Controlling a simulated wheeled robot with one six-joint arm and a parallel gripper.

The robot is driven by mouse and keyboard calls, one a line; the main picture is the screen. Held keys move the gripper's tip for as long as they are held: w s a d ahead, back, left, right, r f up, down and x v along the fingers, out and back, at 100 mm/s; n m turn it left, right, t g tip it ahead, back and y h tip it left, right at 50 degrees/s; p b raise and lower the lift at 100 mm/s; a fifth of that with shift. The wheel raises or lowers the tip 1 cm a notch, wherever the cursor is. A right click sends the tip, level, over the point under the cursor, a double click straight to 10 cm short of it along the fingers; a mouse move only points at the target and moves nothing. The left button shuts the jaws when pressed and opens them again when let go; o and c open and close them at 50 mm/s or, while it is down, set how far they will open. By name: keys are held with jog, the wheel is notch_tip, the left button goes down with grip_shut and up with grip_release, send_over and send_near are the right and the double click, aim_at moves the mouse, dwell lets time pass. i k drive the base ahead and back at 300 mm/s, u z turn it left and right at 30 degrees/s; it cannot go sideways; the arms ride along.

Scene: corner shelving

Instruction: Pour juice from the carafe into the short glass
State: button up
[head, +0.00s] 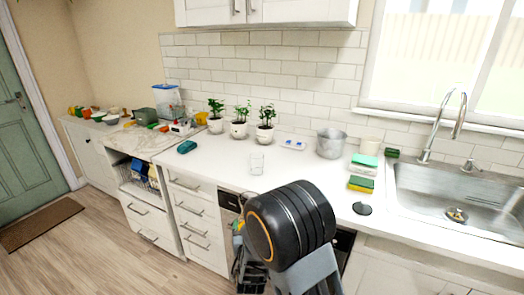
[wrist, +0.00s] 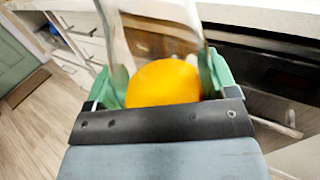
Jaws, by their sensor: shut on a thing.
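The short glass (head: 257,163) is clear and stands upright on the white counter in the head view. My gripper (wrist: 163,76) is shut on the carafe (wrist: 164,86), with a green finger on either side of it in the wrist view. The carafe is clear glass with orange juice in it. Its upper part runs out of the top of that view, so its mouth is hidden. In the head view my dark arm hides most of the gripper and carafe in front of the counter; only a bit of green and orange shows at its left edge.
Potted plants (head: 240,130) stand behind the glass. A metal pot (head: 330,143), sponges (head: 361,184) and a black disc (head: 362,208) lie to its right, before the sink (head: 480,190). A teal item (head: 187,147) is to its left. Counter around the glass is clear.

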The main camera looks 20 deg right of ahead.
aim_at(257, 164)
jog(key=u, duration=0.25)
jog(key=i, duration=0.65)
jog(key=u, duration=0.45)
